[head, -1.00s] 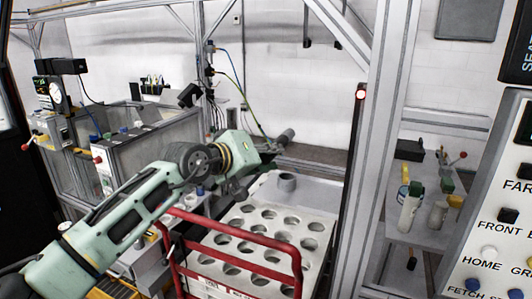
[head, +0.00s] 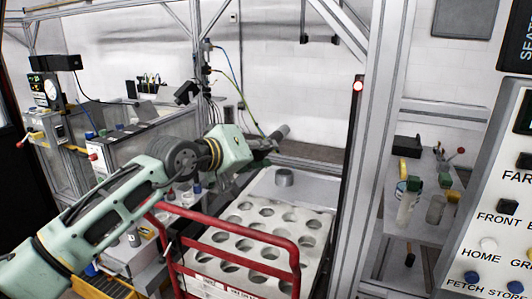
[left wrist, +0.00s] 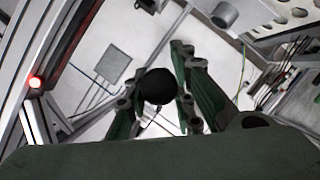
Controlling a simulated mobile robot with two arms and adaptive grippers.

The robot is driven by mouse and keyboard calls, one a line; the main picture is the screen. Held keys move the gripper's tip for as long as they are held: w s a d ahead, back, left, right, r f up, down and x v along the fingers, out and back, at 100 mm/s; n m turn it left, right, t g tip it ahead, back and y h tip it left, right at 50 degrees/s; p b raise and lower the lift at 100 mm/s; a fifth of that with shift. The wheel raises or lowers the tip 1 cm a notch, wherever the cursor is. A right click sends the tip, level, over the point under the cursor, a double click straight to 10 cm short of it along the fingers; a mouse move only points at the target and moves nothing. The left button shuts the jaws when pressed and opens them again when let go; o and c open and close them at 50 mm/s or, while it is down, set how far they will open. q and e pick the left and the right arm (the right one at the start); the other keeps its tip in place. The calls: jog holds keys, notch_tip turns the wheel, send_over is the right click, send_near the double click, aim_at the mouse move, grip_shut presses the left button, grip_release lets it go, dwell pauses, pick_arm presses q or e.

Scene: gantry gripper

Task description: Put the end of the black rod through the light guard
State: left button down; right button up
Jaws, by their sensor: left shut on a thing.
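My left gripper (head: 263,147) reaches in from the left above the tray. It is shut on the black rod (head: 281,132), which looks dark grey in the head view and slants up to the right. In the left wrist view the rod (left wrist: 158,86) appears end-on as a black disc between the green fingers. The light guard (head: 353,135) looks like the dark upright strip with a lit red lamp at its top, to the right of the rod and apart from it. The lamp (left wrist: 36,82) also shows in the left wrist view. My right gripper is not visible.
A white tray with round holes (head: 222,252) and a red rail (head: 230,226) stands below the gripper. A grey ring (head: 284,177) sits at its back. An aluminium frame post (head: 377,120) rises beside the light guard. A button panel (head: 490,240) is at the right.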

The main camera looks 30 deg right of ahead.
pick_arm(q)
jog(key=s+a+b, duration=0.7)
jog(key=a+b, duration=0.2)
jog(key=b, duration=0.1)
jog(key=shift+s+a, duration=0.15)
jog(key=shift+a, duration=0.1)
